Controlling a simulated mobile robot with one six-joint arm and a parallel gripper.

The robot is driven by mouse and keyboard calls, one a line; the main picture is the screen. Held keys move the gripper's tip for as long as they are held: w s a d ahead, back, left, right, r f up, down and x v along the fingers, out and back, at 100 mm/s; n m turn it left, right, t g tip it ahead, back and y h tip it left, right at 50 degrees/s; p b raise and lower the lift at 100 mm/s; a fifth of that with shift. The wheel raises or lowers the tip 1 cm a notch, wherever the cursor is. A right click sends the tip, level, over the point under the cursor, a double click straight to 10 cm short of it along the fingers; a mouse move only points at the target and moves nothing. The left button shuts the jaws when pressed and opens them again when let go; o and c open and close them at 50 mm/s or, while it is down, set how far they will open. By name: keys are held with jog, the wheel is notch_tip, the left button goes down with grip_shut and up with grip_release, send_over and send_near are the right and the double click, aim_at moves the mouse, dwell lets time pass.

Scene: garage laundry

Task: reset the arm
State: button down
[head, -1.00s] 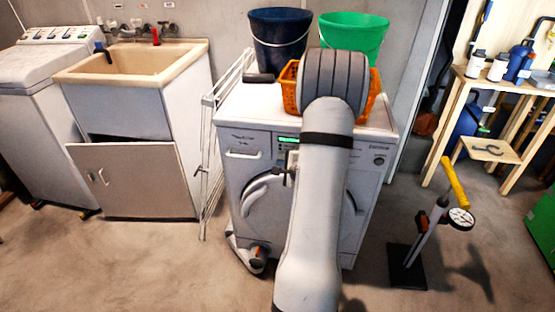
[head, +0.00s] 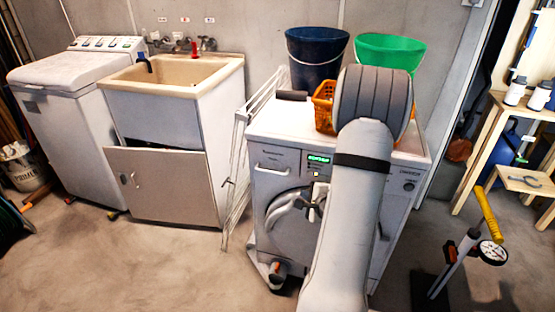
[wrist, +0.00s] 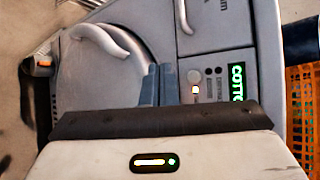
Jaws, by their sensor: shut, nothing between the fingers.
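My arm rises across the front of the white washing machine (head: 285,165) in the head view, covering its right part. My gripper (wrist: 156,85) shows in the wrist view as two blue-grey fingers pressed together, with nothing between them. Beyond it are the machine's round door with a pale curved handle (wrist: 98,38), a lit orange button and a green display (wrist: 237,82). I cannot tell whether the fingers touch the front. In the head view my arm mostly hides the gripper.
An orange basket (head: 323,106), blue bucket (head: 316,58) and green bucket (head: 391,52) are on or behind the machine. A drying rack (head: 237,160) leans at its left, beside the sink cabinet (head: 160,185). A yellow-handled pump (head: 486,215) stands right. The front-left floor is clear.

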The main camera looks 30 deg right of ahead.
jog(key=a+r+n+g+h+p, duration=0.1)
jog(key=a+r+n+g+p, duration=0.25)
jog(key=a+r+n, duration=0.4)
jog(key=a+r+n+g+p, duration=0.2)
jog(key=a+r+n+p, duration=0.25)
jog(key=r, duration=0.55)
jog(key=s+a+r+n+g+y+p, duration=0.1)
jog(key=s+a+r+n+g+p, duration=0.1)
jog(key=s+a+r+n, duration=0.3)
jog(key=s+a+r+n+g+y+p, duration=0.2)
jog(key=s+a+r+n, duration=0.4)
jog(key=s+a, duration=0.6)
jog(key=shift+a+r+n+g+p, duration=0.35)
jog(key=shift+a+p, duration=0.35)
jog(key=shift+a, duration=0.15)
jog(key=shift+w+d, duration=0.1)
jog(key=shift+d, duration=0.05)
